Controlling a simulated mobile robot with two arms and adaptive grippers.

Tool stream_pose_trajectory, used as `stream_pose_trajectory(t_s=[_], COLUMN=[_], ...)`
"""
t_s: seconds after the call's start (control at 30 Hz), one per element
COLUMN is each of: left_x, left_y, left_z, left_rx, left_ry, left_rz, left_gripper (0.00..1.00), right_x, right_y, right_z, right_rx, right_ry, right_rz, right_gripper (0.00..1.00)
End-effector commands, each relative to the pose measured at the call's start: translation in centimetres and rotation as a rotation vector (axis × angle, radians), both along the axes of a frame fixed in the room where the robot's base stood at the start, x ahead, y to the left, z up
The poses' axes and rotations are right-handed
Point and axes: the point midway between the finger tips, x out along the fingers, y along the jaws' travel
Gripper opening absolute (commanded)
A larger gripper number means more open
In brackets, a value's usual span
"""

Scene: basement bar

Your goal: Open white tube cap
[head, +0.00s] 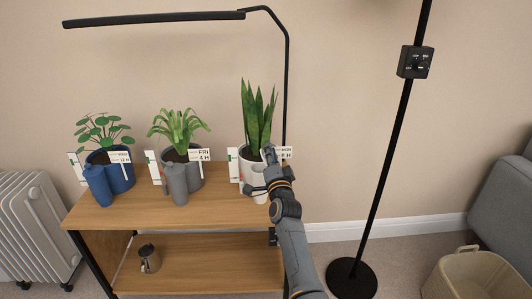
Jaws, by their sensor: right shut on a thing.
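A white tube (260,198) stands upright in front of the white plant pot (246,166) at the right end of the wooden shelf. My right gripper (263,172) reaches in from the lower right and is shut at the upper part of the tube, on its cap. The gripper hides most of the cap, so I cannot tell whether it is loose. My left gripper is out of view.
A blue tube (99,187) and a grey tube (176,184) stand before their matching potted plants on the shelf top (222,208). A metal pitcher (149,259) sits below. A black lamp pole (385,160) stands right of my arm.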

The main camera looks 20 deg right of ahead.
Motion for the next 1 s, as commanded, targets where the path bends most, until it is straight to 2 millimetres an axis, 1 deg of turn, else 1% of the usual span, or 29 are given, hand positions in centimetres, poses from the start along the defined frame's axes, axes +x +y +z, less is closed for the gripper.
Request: stream_pose_trajectory(t_s=[0.23,0.47,0.6,0.8,1.0], left_x=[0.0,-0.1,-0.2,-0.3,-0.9], left_y=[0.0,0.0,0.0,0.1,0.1], left_z=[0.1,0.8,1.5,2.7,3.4], left_rx=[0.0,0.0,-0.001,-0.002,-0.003], left_ry=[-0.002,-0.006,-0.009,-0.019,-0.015], left_rz=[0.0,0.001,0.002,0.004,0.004], left_gripper=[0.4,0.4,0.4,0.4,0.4], right_x=[-0.3,-0.6,-0.8,-0.9,-1.0], right_y=[-1.1,-2.1,-2.6,-3.1,-3.4], right_z=[-0.3,-0.7,-1.0,-1.4,-1.7], right_rx=[0.226,0.429,0.539,0.661,0.738], right_ry=[-0.063,-0.122,-0.152,-0.187,-0.209], right_rz=[0.0,-0.001,-0.001,0.0,0.0], right_gripper=[0.0,0.0,0.0,0.0,0.0])
